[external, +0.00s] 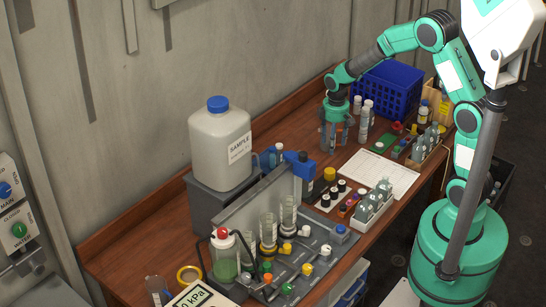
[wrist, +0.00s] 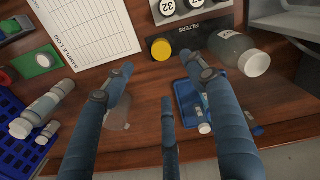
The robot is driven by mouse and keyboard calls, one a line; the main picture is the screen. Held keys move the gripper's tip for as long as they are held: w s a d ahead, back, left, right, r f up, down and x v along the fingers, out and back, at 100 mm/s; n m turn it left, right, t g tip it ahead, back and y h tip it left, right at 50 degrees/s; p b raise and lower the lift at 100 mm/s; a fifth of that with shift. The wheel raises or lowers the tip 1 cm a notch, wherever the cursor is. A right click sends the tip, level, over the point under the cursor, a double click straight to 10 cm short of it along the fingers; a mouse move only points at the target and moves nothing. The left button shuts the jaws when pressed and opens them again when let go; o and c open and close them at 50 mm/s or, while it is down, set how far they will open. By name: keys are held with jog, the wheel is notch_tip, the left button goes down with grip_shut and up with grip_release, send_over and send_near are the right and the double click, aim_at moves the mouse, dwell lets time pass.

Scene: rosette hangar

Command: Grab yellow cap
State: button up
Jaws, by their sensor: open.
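The yellow cap (wrist: 161,49) shows as a round yellow disc in the wrist view, on the wooden bench beside the black filters holder (wrist: 196,35). In the external view the yellow cap (external: 329,174) sits left of the paper sheet. My gripper (wrist: 157,72) has its blue fingers spread, with nothing between the tips. The cap appears just beyond the fingertips in the wrist view. In the external view my gripper (external: 336,140) points down over the back part of the bench, apart from the cap.
A sample log sheet (wrist: 90,35) lies left of the cap. A clear bottle (wrist: 240,52) and a blue tray (wrist: 187,112) are to the right. White-capped bottles (wrist: 42,108) stand near the blue crate (external: 390,88). A large sample jug (external: 218,145) stands further left.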

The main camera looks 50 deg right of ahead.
jog(key=shift+w+d+f, duration=0.1)
jog(key=shift+w+f, duration=0.05)
jog(key=shift+f, duration=0.35)
jog(key=b, duration=0.1)
send_over(330, 171)
jog(key=shift+d+f, duration=0.2)
jog(key=shift+f, duration=1.95)
jog(key=shift+d+f, duration=0.15)
jog(key=shift+f, duration=2)
jog(key=shift+a+f+b, duration=0.15)
jog(key=shift+f+b, duration=0.25)
jog(key=shift+f, duration=0.95)
jog(key=shift+a+f+b, duration=0.1)
jog(key=shift+f+b, duration=0.25)
jog(key=shift+f, duration=0.95)
